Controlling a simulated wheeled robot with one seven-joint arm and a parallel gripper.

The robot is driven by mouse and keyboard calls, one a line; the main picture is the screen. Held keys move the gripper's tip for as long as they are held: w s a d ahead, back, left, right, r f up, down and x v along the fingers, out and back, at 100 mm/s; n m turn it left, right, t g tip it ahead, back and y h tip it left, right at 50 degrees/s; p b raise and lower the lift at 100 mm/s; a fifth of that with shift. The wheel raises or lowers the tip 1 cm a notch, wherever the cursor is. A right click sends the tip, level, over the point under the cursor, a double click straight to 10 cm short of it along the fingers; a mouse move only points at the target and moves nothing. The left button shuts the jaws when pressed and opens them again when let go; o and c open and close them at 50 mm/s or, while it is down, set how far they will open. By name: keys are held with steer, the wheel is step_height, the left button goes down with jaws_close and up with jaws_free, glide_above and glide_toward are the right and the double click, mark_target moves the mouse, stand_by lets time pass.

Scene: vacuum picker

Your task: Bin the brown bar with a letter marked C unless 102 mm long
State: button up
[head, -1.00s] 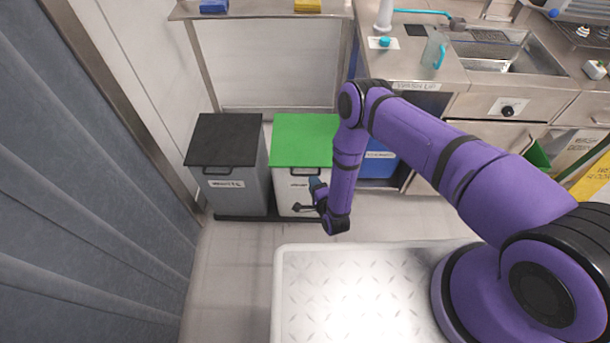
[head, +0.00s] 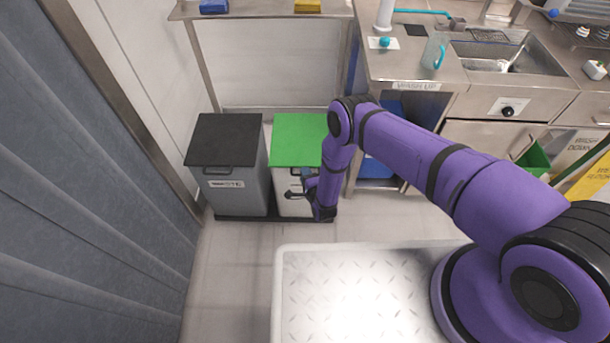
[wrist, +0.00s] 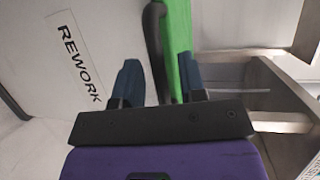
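No brown bar shows in either view. The grey bin (head: 240,192) with a black lid (head: 226,138) and a WASTE label stands left in the head view, lid down. Beside it is the white bin (head: 283,203) with a green lid (head: 297,138), also down; the wrist view shows its REWORK label (wrist: 77,62). My gripper (head: 292,189) is in front of this bin near its lid edge. In the wrist view my gripper (wrist: 160,80) has its fingers apart, with the black lid handle (wrist: 155,45) and green lid edge ahead between them. I see nothing held.
A blue bin (head: 377,168) stands behind my arm, right of the white bin. A steel shelf (head: 265,9) is above the bins. The sink counter (head: 400,65) is at the right. A pale tread-plate surface (head: 345,300) lies in front; bare floor lies between.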

steer(key=shift+w+a, duration=0.1)
steer(key=shift+w, duration=0.1)
jaws_close()
